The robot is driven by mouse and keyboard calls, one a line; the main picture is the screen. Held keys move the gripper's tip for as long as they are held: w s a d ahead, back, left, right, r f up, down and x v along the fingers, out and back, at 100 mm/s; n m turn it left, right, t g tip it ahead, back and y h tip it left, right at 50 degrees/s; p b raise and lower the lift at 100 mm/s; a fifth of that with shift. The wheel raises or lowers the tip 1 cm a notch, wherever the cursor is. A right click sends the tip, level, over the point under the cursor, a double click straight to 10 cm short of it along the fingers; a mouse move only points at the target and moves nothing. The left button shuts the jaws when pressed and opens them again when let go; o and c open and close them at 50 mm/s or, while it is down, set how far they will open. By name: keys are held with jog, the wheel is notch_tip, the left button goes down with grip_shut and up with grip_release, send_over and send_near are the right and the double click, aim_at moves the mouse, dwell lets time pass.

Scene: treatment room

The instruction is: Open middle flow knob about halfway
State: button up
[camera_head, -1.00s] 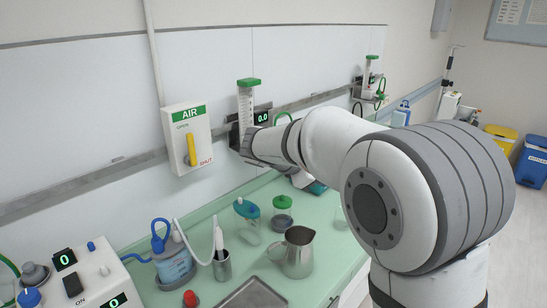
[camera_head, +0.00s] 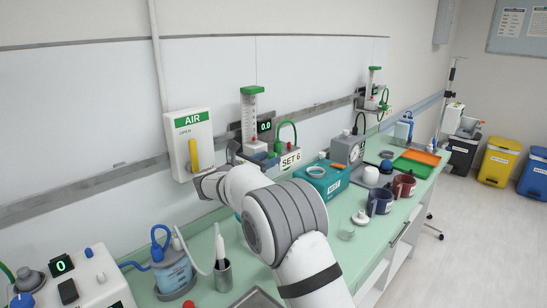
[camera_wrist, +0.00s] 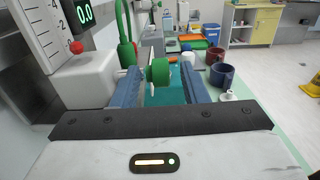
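A flow meter (camera_head: 250,118) with a clear scale tube and green top hangs on the wall rail. Its display (camera_head: 264,127) reads 0.0, and in the wrist view the display (camera_wrist: 84,11) also shows 0.0. A red ball (camera_wrist: 76,47) sits at the bottom of the scale. A green knob (camera_wrist: 160,71) sticks out from the white block (camera_wrist: 88,80) beside the scale. My gripper (camera_wrist: 158,82) is open, its blue fingers on either side of the knob in this view; I cannot tell whether they touch it. In the head view my arm hides the fingers.
An AIR box (camera_head: 190,145) with a yellow lever is on the wall to the left. A teal box (camera_head: 322,180), dark mugs (camera_head: 381,201) and a steel cup (camera_head: 222,275) stand on the green counter (camera_head: 335,262). Another flow meter (camera_head: 373,88) is farther right. A green hose (camera_wrist: 127,35) loops near my left finger.

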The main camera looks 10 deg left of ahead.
jog(key=shift+w+d, duration=0.5)
jog(key=shift+w, duration=0.05)
